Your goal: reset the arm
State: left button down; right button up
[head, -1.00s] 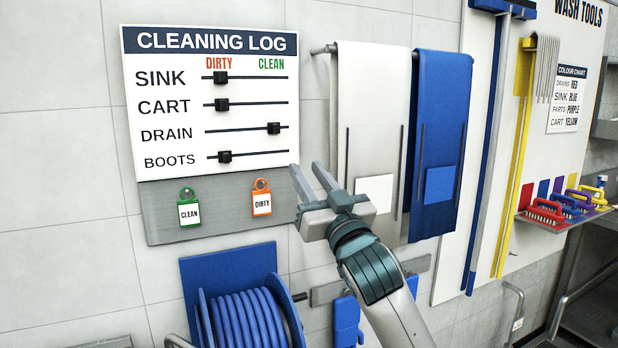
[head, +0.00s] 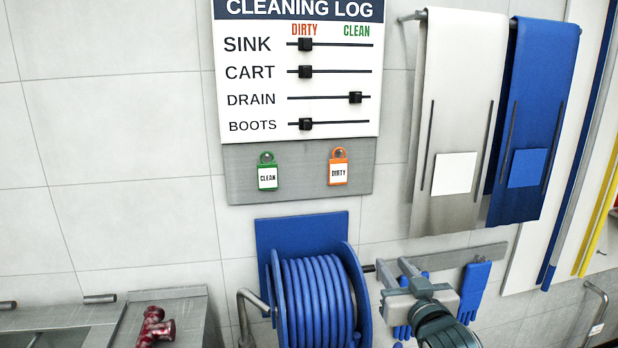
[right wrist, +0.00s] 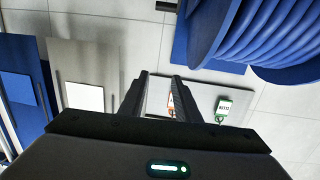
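My right gripper (head: 394,267) is low in the head view, just right of the blue hose reel and in front of the wall rail with blue gloves. In the right wrist view its two fingers (right wrist: 159,80) stand apart with nothing between them, so it is open and empty. The fingers appear clear of the wall and reel, though the exact gap cannot be told. My left gripper is in neither view. The cleaning log board (head: 298,75) has its DRAIN slider (head: 355,97) toward CLEAN; the SINK, CART and BOOTS sliders are toward DIRTY.
The hose reel (head: 318,300) juts out left of my right gripper. Blue gloves (head: 473,290) hang beside it. A white apron (head: 455,110) and a blue apron (head: 530,100) hang above right. A dark red fitting (head: 155,328) lies on a counter at lower left.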

jog(key=s+d+f+g+h, duration=0.1)
jog(key=s+f+g, duration=0.2)
jog(key=s+f, duration=0.7)
jog(key=s+d+f+g, duration=0.1)
jog(key=s+f+g, duration=0.35)
jog(key=f, duration=0.95)
jog(key=s+d+f+g, duration=0.15)
jog(key=s+f, duration=0.25)
jog(key=s, duration=0.5)
jog(key=s+f+g, duration=0.2)
jog(key=s+f, duration=0.3)
jog(key=s, duration=0.4)
jog(key=s+d+f+g, duration=0.15)
jog(key=s+f, duration=0.25)
jog(key=s, duration=0.6)
notch_tip(320, 180, down, 26)
jog(key=w+a+n+g, duration=0.1)
jog(key=a, duration=0.1)
jog(key=s+d+f, duration=0.2)
jog(key=s+f, duration=1.2)
jog(key=f, duration=0.4)
jog(key=shift+f+g, duration=0.15)
jog(key=shift+g, duration=0.2)
